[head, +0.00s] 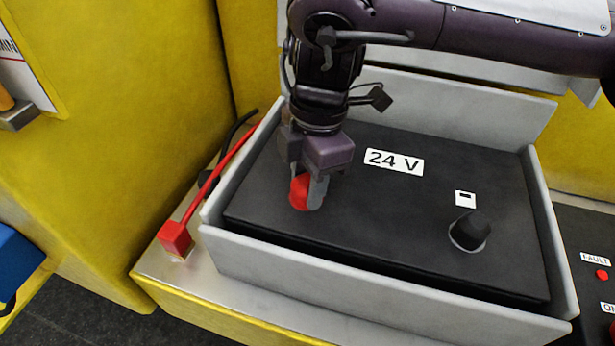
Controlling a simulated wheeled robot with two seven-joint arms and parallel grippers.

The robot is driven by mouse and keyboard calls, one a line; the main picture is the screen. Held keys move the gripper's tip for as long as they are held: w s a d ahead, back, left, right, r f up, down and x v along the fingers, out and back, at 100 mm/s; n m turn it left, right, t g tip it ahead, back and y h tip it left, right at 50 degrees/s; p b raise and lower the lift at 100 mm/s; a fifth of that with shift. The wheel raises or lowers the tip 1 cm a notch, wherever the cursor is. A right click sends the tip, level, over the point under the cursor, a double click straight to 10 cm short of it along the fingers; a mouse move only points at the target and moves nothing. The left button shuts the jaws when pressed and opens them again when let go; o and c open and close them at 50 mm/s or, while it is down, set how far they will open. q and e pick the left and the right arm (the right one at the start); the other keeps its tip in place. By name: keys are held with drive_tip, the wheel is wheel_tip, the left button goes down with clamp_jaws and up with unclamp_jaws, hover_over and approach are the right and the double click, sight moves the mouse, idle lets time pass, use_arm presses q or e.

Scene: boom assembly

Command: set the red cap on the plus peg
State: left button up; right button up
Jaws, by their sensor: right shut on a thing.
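The red cap (299,192) is between the fingers of my right gripper (308,191), at the left part of the black 24 V battery top (370,225). My right gripper points down and is shut on the cap. The plus peg is not visible; the gripper and cap cover that spot, so I cannot tell whether the cap touches it. A black cap (469,231) stands on the right side of the battery top, beside a small white label with a minus-like mark (465,199). My left gripper is not in view.
A grey-walled tray (375,302) surrounds the battery. A yellow wall (120,150) stands at left. A panel with a FAULT label (595,259) is at right.

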drive_tip(key=o, duration=1.1)
drive_tip(key=shift+c, duration=0.2)
drive_tip(key=shift+w+d+r, duration=0.1)
drive_tip(key=shift+d+r, duration=0.05)
drive_tip(key=shift+r, duration=1.15)
drive_tip(key=shift+w+d+r, duration=0.1)
drive_tip(key=shift+d+r, duration=0.05)
drive_tip(key=shift+r, duration=1.1)
drive_tip(key=shift+d+r, duration=0.15)
drive_tip(key=shift+r, duration=1.15)
